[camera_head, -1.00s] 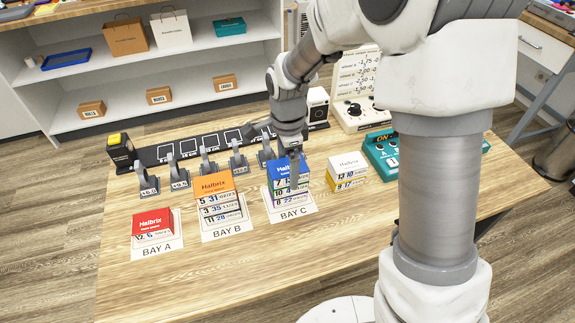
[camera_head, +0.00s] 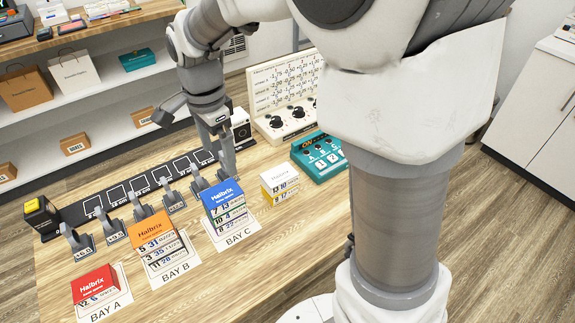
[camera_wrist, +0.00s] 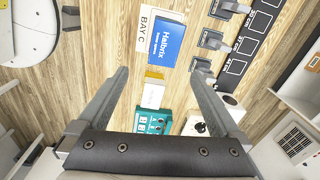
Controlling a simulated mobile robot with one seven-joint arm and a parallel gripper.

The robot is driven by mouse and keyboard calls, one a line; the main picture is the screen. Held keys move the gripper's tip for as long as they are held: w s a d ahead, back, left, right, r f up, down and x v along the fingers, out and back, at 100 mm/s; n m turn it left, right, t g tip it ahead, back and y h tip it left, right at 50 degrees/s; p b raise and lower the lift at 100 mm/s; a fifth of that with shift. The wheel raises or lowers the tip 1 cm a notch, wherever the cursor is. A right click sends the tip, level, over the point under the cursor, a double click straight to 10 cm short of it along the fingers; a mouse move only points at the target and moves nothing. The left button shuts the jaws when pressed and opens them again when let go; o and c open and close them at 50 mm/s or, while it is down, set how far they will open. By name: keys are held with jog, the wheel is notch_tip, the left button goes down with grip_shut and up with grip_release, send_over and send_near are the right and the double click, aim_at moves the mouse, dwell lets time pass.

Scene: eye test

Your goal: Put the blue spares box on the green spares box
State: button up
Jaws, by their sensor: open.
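The blue spares box (camera_head: 221,195) is the top of a stack in Bay C. The green spares box (camera_head: 230,214) is directly under it, with only its front label side and a thin edge showing. A third box (camera_head: 233,225) lies beneath the green one. The stack looks level and roughly aligned. In the wrist view the blue box lid (camera_wrist: 167,43) shows beyond the fingers, and it hides the green box. My gripper (camera_head: 228,168) is open and empty, above and behind the stack, apart from it. Its spread fingers (camera_wrist: 160,72) show in the wrist view.
Left are an orange-topped stack (camera_head: 150,229) in Bay B and a red box (camera_head: 95,285) in Bay A. A white box (camera_head: 279,175) on a yellow one and a teal device (camera_head: 318,155) stand right. Behind runs a black strip (camera_head: 110,202) with grey clips.

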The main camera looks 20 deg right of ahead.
jog(key=s+d+r+n+t, duration=0.2)
jog(key=s+d+r+n, duration=0.2)
jog(key=s, duration=0.4)
jog(key=s+d+r+n+t, duration=0.3)
jog(key=s+d+r+n, duration=0.1)
jog(key=s+d+n, duration=0.3)
jog(key=shift+s+r+n, duration=0.15)
jog(key=shift+s+n, duration=1.05)
jog(key=shift+s, duration=0.05)
